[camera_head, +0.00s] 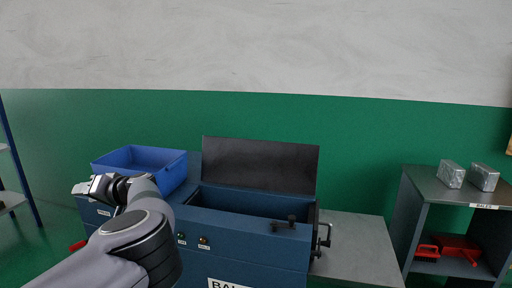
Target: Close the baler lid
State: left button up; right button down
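The baler (245,232) is a blue box in the middle of the head view. Its dark lid (260,165) stands open, raised upright along the back edge and leaning slightly. The chamber below it is open, and its inside is dark. A small black latch or handle (291,222) sits on the front rim. My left arm comes in from the lower left, and my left gripper (82,188) is left of the lid, in front of a blue bin. Its fingers are small and seen from behind, so I cannot tell their opening. My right gripper is not in view.
The blue bin (110,167) stands left of the lid. A crank (323,240) sticks out at the baler's right side, beside a bare grey table (355,245).

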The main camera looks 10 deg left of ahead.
aim_at(286, 167)
jog(key=k+z, duration=0.1)
jog(key=z, duration=1)
jog(key=i+l+z, duration=0.15)
jog(key=z, duration=1)
jog(key=i+j, duration=0.1)
jog(key=i, duration=0.45)
jog(key=i+j, duration=0.1)
jog(key=i, duration=0.5)
jog(key=i+u, duration=0.3)
jog(key=i, duration=0.2)
jog(key=i+u, duration=0.35)
jog(key=i, duration=0.15)
jog(key=i+u, duration=0.2)
jog(key=u, duration=0.15)
jog(key=i+u, duration=0.2)
jog(key=u, duration=0.15)
jog(key=i+u, duration=0.2)
jog(key=u, duration=0.15)
jog(key=i+u, duration=0.8)
jog(key=u, duration=0.2)
jog(key=j+u, duration=0.1)
jog(key=j, duration=0.35)
jog(key=i+j+u, duration=0.15)
jog(key=j, duration=0.25)
jog(key=k, duration=0.05)
